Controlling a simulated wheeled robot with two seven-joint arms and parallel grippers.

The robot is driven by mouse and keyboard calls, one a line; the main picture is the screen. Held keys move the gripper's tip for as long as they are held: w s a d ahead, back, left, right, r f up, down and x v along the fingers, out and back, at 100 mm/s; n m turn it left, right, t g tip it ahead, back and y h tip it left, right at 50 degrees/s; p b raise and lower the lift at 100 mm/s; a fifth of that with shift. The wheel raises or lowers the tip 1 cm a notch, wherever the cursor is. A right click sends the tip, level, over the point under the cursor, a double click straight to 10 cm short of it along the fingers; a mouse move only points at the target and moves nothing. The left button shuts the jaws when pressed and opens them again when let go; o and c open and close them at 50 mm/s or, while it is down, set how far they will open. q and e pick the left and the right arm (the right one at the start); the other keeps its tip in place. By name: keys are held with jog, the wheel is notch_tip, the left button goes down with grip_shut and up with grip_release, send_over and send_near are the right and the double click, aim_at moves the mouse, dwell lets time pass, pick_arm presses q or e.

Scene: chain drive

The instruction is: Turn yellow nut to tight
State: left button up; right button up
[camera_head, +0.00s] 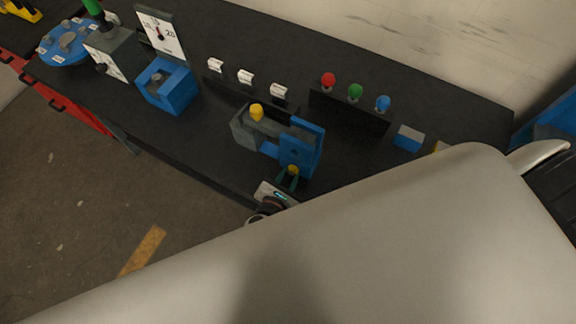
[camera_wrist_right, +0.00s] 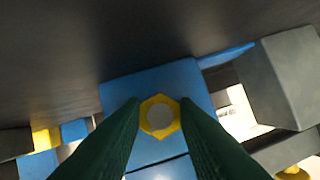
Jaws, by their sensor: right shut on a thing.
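The yellow nut (camera_wrist_right: 159,116) is a hexagon with a grey round centre, on the face of a blue block (camera_wrist_right: 155,80) in the right wrist view. In the head view the nut (camera_head: 293,170) shows small at the front of the blue block (camera_head: 301,146). My right gripper (camera_wrist_right: 160,112) has its two dark green fingers on either side of the nut, shut on it. In the head view the same gripper (camera_head: 289,178) reaches the nut from the front. My left gripper is in neither view.
A grey block with a yellow knob (camera_head: 256,112) stands left of the blue block. Red, green and blue knobs (camera_head: 355,92) line a dark panel behind. White switches (camera_head: 246,76), a blue box (camera_head: 168,86) and a dial board (camera_head: 161,35) stand further left. My right arm covers the lower right.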

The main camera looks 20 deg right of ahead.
jog(key=shift+d+f+m+t+y+b, duration=0.15)
jog(key=shift+m+t+y+b, duration=0.25)
jog(key=shift+m+b, duration=0.5)
jog(key=shift+m+t+b, duration=0.45)
jog(key=shift+m+t, duration=0.05)
jog(key=shift+m, duration=0.1)
jog(key=o, duration=1)
jog(key=b+v, duration=0.3)
jog(key=v, duration=0.9)
